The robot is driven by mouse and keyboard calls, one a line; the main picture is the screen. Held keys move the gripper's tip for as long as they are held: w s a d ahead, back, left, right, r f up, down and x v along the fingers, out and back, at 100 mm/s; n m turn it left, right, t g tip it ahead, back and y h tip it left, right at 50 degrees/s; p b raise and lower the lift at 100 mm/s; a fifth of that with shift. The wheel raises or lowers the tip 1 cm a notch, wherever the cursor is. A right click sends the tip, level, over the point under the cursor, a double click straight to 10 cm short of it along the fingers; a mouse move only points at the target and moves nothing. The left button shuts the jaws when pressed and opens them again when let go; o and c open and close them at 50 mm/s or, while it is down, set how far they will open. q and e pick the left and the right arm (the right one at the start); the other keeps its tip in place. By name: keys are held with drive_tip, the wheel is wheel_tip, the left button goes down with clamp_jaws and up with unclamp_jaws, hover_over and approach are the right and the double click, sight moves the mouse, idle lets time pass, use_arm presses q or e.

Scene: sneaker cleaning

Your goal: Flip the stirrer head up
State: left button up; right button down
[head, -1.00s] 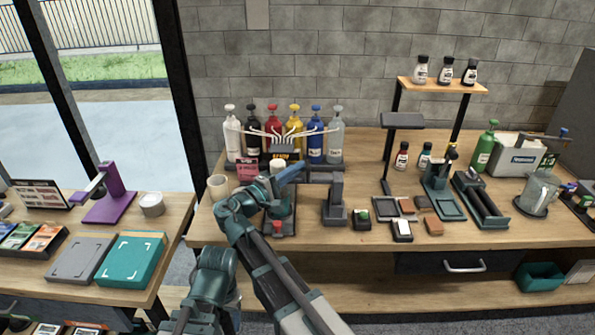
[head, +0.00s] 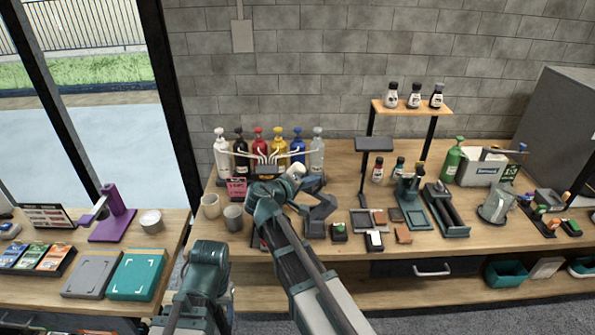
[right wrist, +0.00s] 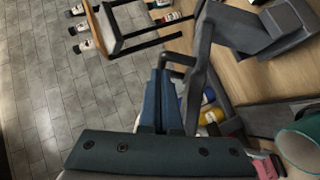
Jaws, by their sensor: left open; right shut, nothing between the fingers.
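The stirrer (head: 321,207) is a dark grey stand on the bench's middle. Its head slants up to the left from the post, beside my right gripper (head: 312,184). In the right wrist view, the grey stirrer (right wrist: 203,60) rises close at the right of the shut, dark blue fingers of that gripper (right wrist: 164,78), with a bent bar crossing near their tips. Nothing is held between the fingers. Contact is unclear. My left arm is folded at the lower left of the head view, and its fingers do not show.
Coloured pump bottles (head: 259,150) stand behind the stirrer. Two cups (head: 233,218) stand to its left. Small blocks and trays (head: 372,220) lie to its right, near a dark stand (head: 374,145). A teal-rimmed cup (right wrist: 299,146) shows in the right wrist view.

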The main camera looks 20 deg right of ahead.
drive_tip(key=d+y+p, duration=0.1)
drive_tip(key=d, duration=0.1)
drive_tip(key=s+d+m+y+p, duration=0.1)
drive_tip(key=d, duration=0.1)
drive_tip(key=s+d+m+p, duration=0.1)
drive_tip(key=shift+d+y, duration=0.4)
use_arm(q)
wheel_tip(320, 180, up, 3)
drive_tip(key=shift+a+r+b, duration=0.1)
drive_tip(key=shift+r+b, duration=0.05)
drive_tip(key=shift+b, duration=0.3)
use_arm(e)
drive_tip(key=s+d+f+m+y, duration=0.1)
drive_tip(key=d+f+y, duration=0.1)
drive_tip(key=d, duration=0.4)
drive_tip(key=shift+s+d+f+m+y, duration=0.15)
drive_tip(key=shift+s+f+m+y, duration=0.2)
drive_tip(key=shift+f, duration=0.5)
drive_tip(key=shift+s, duration=0.15)
